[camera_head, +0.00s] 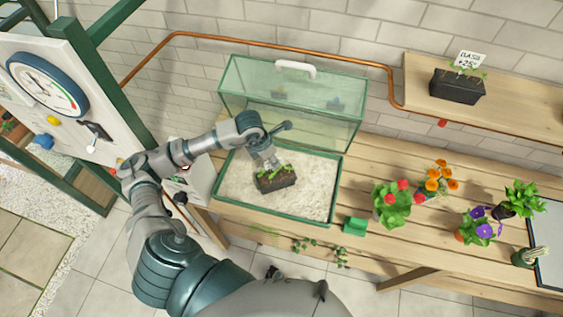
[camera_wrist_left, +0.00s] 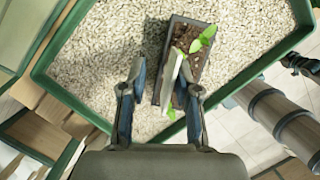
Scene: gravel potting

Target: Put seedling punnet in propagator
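The seedling punnet (camera_head: 277,184), a dark tray of soil with green seedlings, sits on the pale gravel inside the propagator (camera_head: 334,192). The propagator's clear, green-framed lid (camera_head: 330,98) stands raised at the back. My left gripper (camera_head: 266,160) is just above the punnet. In the left wrist view the left gripper (camera_wrist_left: 153,78) is open, its fingers apart with gravel showing between them. One finger overlaps the punnet (camera_wrist_left: 180,33); the other is beside it over gravel. Whether a finger touches the punnet is unclear. My right gripper is not in view.
Another dark punnet (camera_head: 458,88) with a sign stands on the upper right shelf (camera_head: 420,90). Red (camera_head: 391,206), orange (camera_head: 436,184) and purple (camera_head: 474,232) flowers stand right of the propagator. A small green block (camera_head: 355,226) lies by its front corner.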

